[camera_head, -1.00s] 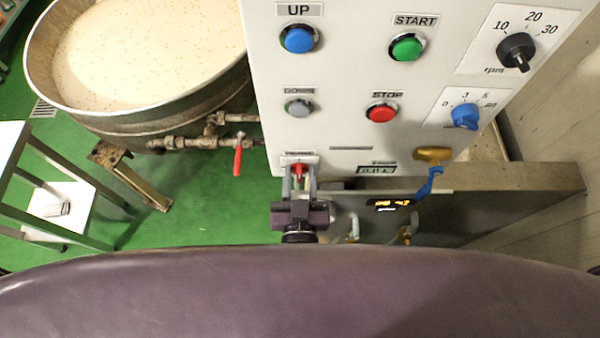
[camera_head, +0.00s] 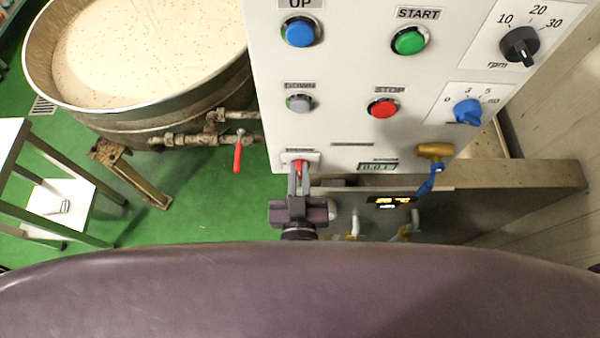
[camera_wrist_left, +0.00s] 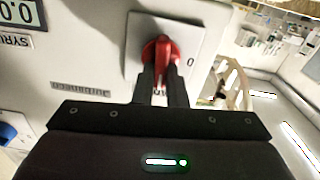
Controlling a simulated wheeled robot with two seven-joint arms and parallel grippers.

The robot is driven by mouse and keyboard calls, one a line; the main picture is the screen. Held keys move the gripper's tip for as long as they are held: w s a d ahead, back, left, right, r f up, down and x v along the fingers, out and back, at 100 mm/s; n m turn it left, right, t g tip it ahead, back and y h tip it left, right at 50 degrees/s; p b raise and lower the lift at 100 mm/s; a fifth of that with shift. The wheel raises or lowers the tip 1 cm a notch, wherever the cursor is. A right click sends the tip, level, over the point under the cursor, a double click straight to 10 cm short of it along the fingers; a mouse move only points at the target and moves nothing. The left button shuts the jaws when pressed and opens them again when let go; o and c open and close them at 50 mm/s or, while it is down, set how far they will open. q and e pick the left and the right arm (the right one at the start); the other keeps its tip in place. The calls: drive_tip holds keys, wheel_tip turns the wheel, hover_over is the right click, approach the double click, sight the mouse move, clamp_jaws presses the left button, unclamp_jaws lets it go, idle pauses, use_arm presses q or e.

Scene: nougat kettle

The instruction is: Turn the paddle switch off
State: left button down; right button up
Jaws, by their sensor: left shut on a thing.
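The paddle switch is a red rotary switch (camera_head: 298,165) on a white plate at the lower left corner of the white control panel (camera_head: 350,130). In the left wrist view the red switch (camera_wrist_left: 160,52) sits on its plate, with a 0 mark to its right and another label partly hidden below it. My left gripper (camera_head: 298,180) is in front of the switch with its fingers close together. In the left wrist view its two fingers (camera_wrist_left: 162,80) are shut on the red handle. My right gripper does not show.
The panel carries UP (camera_head: 301,32), DOWN (camera_head: 299,103), START (camera_head: 410,40) and STOP (camera_head: 383,108) buttons, two knobs (camera_head: 519,46) and a small display (camera_head: 378,167). A large kettle (camera_head: 140,125) with a red-handled valve (camera_head: 238,155) stands left. Green floor lies below it.

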use_arm(q)
drive_tip(key=n+b, duration=0.3)
drive_tip(key=n, duration=0.2)
drive_tip(key=f+n+b, duration=0.1)
drive_tip(key=n+b, duration=0.2)
drive_tip(key=n, duration=0.3)
drive_tip(key=a+n+b, duration=0.1)
drive_tip(key=n+b, duration=0.2)
drive_tip(key=n, duration=0.2)
drive_tip(key=shift+a+f+n, duration=0.1)
drive_tip(key=shift+f+n, duration=0.15)
drive_tip(key=shift+n, duration=0.05)
idle(0.4)
drive_tip(key=c, duration=1.5)
unclamp_jaws()
drive_tip(key=shift+o, duration=0.2)
drive_tip(key=shift+r, duration=0.1)
